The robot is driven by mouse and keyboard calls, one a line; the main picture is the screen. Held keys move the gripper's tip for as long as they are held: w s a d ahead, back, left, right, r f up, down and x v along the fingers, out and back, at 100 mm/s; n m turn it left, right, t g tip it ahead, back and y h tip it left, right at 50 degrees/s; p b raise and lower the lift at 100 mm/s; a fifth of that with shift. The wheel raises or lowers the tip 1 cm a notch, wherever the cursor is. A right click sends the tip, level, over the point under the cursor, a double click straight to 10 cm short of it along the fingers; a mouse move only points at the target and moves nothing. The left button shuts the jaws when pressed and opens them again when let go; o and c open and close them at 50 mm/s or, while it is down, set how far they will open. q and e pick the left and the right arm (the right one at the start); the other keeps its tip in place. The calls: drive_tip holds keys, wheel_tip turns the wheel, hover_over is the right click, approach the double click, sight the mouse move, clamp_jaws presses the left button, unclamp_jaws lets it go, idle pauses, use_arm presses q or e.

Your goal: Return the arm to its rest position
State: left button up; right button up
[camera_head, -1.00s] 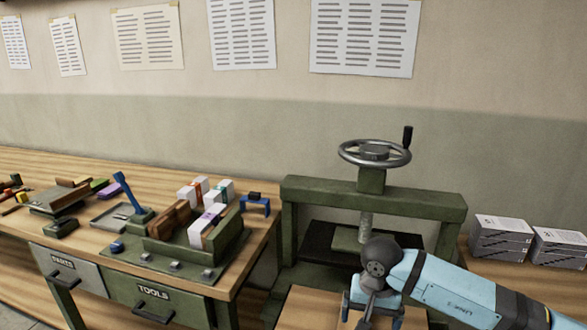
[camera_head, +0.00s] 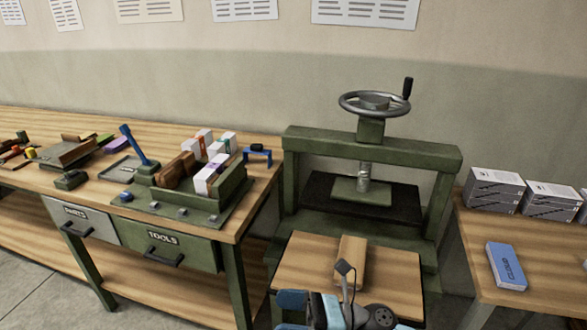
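My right gripper (camera_head: 290,313) is at the bottom of the head view, low in front of the bench press, partly cut off by the lower edge. Its two blue finger pads point left and look apart, with nothing seen between them. A brown block (camera_head: 351,262) lies on the wooden board (camera_head: 305,262) in front of the press; my gripper's black stalk overlaps its near end. The green press (camera_head: 375,147) with its handwheel (camera_head: 374,103) stands behind. My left gripper is not in view.
A workbench (camera_head: 262,172) at left carries a green holder (camera_head: 205,206) with paper stacks, a blue-handled tool (camera_head: 133,144) and several blocks. A right table (camera_head: 550,240) holds grey stacks (camera_head: 493,190) and a blue box (camera_head: 506,266). Between the benches, the press stand fills the middle.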

drive_tip(key=d+f+m+t+h, duration=0.5)
drive_tip(key=m+t, duration=0.3)
drive_tip(key=m, duration=0.7)
drive_tip(key=d+f+m+t+h, duration=0.5)
drive_tip(key=m+t, duration=0.3)
drive_tip(key=m, duration=0.7)
drive_tip(key=s+d+f+m+g+h, duration=0.6)
drive_tip(key=s+d+f+m, duration=0.5)
drive_tip(key=f+m, duration=0.4)
wheel_tip(320, 180, up, 12)
drive_tip(key=s+p, duration=0.1)
drive_tip(key=p, duration=1.1)
drive_tip(key=shift+a+m+h, duration=0.15)
drive_tip(key=shift+m+h, duration=0.15)
drive_tip(key=shift+r, duration=0.15)
